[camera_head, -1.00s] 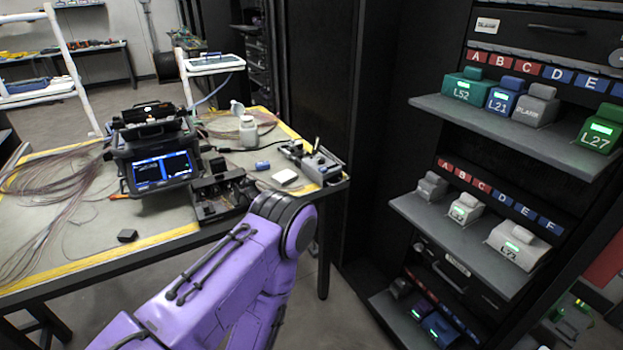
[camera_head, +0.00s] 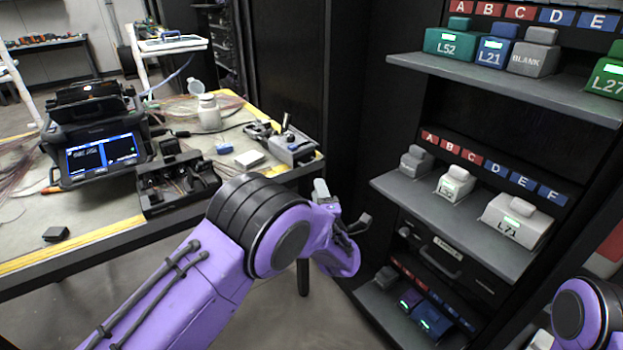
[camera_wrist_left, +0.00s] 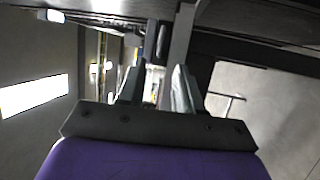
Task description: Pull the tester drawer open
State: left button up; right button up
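A black drawer front (camera_head: 475,278) with a bar handle (camera_head: 438,262) and a small pale label sits low in the dark rack, under the middle shelf. It looks shut. I cannot read its label clearly. My left gripper (camera_head: 342,206) is to the left of the rack, in front of the middle shelf's left end and apart from the drawer handle. In the left wrist view its two fingers (camera_wrist_left: 157,88) stand apart with nothing held between them.
The rack's upper shelf (camera_head: 490,82) and middle shelf (camera_head: 440,215) jut out with labelled blocks on them. A lower shelf (camera_head: 375,303) holds more blocks. At left, a workbench (camera_head: 108,238) carries a black splicer (camera_head: 95,130) and small tools.

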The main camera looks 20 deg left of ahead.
pick_arm(q)
send_near(307, 160)
jog(key=x, duration=0.5)
jog(key=shift+w+d+r, duration=0.1)
jog(key=shift+w+r, duration=0.05)
jog(key=shift+r, duration=0.15)
grip_shut()
dwell(1.1)
